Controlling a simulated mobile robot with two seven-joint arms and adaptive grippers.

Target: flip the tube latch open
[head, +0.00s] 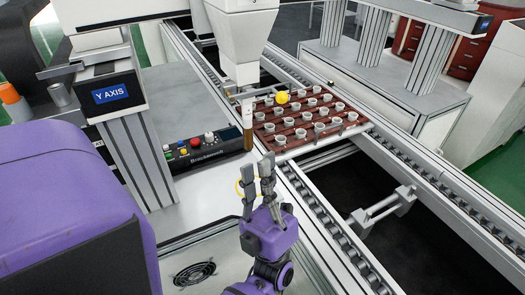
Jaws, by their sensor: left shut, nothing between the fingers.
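My left gripper (257,163) points up and away in the middle of the picture, below the white dispensing head (240,40). It is shut and holds nothing. Just beyond its fingertips is a slim upright part (247,112), white above with a brown lower end (248,140). I cannot tell for sure which part is the tube latch. A thin yellow ring (238,187) shows beside the left finger, partly hidden by it. My right gripper is not in view.
A brown tray (262,142) with several small white cups sits on the conveyor, and a yellow ball (282,98) shows above its far side. A button panel (205,146) stands left of the gripper. Conveyor rails (440,172) run along the right.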

